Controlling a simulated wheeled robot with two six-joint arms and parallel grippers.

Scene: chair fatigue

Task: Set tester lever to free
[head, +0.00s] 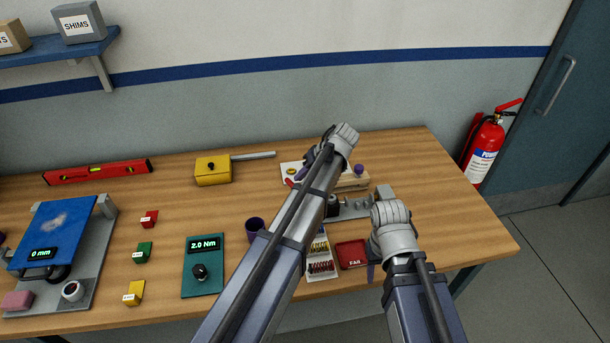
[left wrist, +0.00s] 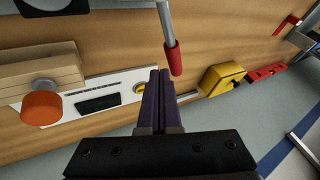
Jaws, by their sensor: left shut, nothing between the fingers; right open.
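The tester's white base plate (head: 286,167) lies at the back of the bench, partly hidden behind my left arm. In the left wrist view the plate (left wrist: 64,108) carries a dark display, a yellow dial and a wooden block (left wrist: 42,68). A metal lever with a red grip (left wrist: 172,58) shows there; its red tip (head: 290,182) seems just visible in the head view. My left gripper (left wrist: 160,74) is shut and empty, with its fingertips just left of the red grip in the wrist view; I cannot tell whether they touch. My right gripper (head: 371,272) is open near the bench's front edge.
A yellow box with a grey bar (head: 213,170) and a red level (head: 97,172) lie to the left. A red tray (head: 351,254) and a parts tray (head: 320,262) sit between my arms. A teal 2.0 Nm device (head: 203,280) stands front left. The bench's right end is clear.

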